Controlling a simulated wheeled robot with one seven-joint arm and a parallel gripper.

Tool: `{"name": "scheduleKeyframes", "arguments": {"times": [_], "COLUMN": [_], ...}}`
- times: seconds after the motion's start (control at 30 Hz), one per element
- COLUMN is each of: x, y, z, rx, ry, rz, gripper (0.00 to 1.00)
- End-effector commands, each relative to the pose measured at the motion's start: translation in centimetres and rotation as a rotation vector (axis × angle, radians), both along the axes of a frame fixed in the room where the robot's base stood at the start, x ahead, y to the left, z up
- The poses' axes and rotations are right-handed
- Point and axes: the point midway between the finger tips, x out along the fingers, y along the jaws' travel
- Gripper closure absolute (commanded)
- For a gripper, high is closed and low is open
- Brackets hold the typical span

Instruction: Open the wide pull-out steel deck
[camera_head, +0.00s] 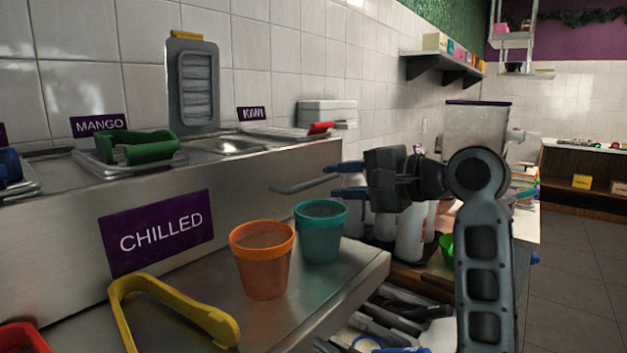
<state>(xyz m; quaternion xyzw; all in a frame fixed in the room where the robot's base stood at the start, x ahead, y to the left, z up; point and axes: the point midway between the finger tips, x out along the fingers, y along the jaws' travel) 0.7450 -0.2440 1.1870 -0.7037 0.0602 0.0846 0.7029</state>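A wide steel deck (369,271) juts out at the lower middle, below the raised steel counter; I cannot tell how far out it is pulled. An orange cup (262,262) and a teal cup (320,234) stand on it, with yellow tongs (150,283) at its left. My gripper (336,181) is above the deck's right part, beyond the teal cup, pointing left. Its two blue-tipped fingers look apart. A thin grey bar (292,186) shows in front of the steel face, its right end between the fingers in the picture; contact cannot be told.
The raised counter (60,235) holds topping pans, a green handle (138,148) and a purple CHILLED sign (155,232). Bottles (411,232) stand behind my gripper. A bin of utensils (385,325) sits right of the deck. Open floor (585,270) lies at the far right.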

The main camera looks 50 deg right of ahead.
Motion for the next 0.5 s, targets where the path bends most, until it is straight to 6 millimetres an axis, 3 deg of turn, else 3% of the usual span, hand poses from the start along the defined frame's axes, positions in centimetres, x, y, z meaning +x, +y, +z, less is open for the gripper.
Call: {"name": "scheduleKeyframes", "arguments": {"times": [0.23,0.5], "x": [3.8,5.5], "y": [0.2,0.2], "z": [-0.8,-1.2], "rx": [0.000,0.000], "ry": [0.001,0.000], "rz": [0.002,0.000], "gripper": [0.66,0.66]}}
